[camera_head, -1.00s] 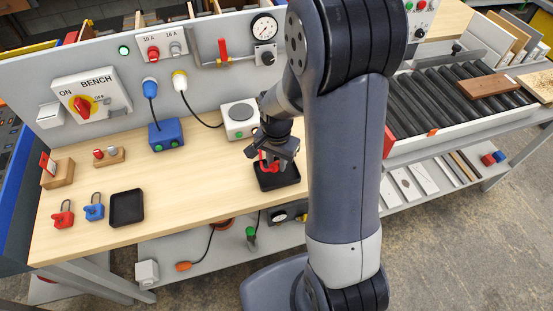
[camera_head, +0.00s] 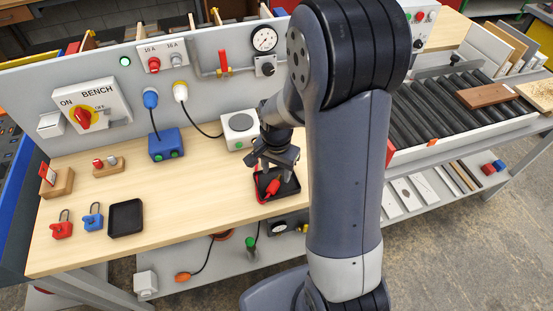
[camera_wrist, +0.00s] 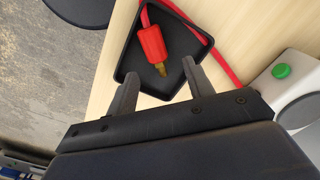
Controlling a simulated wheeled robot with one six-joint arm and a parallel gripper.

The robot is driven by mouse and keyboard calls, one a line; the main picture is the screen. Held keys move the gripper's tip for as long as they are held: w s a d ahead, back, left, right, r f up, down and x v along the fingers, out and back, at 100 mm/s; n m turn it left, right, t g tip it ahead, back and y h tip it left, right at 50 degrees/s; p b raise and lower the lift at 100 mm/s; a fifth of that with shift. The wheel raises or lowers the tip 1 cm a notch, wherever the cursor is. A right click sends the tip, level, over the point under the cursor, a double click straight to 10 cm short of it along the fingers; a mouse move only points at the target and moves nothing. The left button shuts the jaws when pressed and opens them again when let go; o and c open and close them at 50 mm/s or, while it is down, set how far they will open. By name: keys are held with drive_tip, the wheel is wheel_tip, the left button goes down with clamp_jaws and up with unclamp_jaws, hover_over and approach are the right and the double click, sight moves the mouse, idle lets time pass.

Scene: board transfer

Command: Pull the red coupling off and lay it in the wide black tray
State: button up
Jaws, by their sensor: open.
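The red coupling (camera_head: 273,187) lies in a black tray (camera_head: 291,189) near the front edge of the bench. In the wrist view the coupling (camera_wrist: 152,43) is a red body with a brass tip, and its red hose (camera_wrist: 224,68) runs over the tray's rim. My gripper (camera_head: 270,168) is just above this tray. In the wrist view my gripper (camera_wrist: 158,84) is open, with nothing between its fingers, and the coupling lies just beyond the fingertips. A second black tray (camera_head: 126,218) is empty at the left of the bench.
Red and blue padlocks (camera_head: 92,219) stand left of the empty tray. A blue box (camera_head: 165,145) and a grey box with a round top (camera_head: 239,129) stand towards the back panel. The middle of the bench is clear.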

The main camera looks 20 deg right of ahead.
sight(276, 179)
wheel_tip(276, 179, up, 10)
idle(0.4)
idle(0.3)
wheel_tip(276, 179, down, 10)
drive_tip(key=shift+s+f, duration=0.1)
drive_tip(key=shift+f, duration=0.05)
drive_tip(key=shift+r+p, duration=0.75)
drive_tip(key=shift+p, duration=0.2)
drive_tip(key=shift+r+p, duration=0.65)
drive_tip(key=shift+r, duration=0.2)
drive_tip(key=shift+f, duration=0.2)
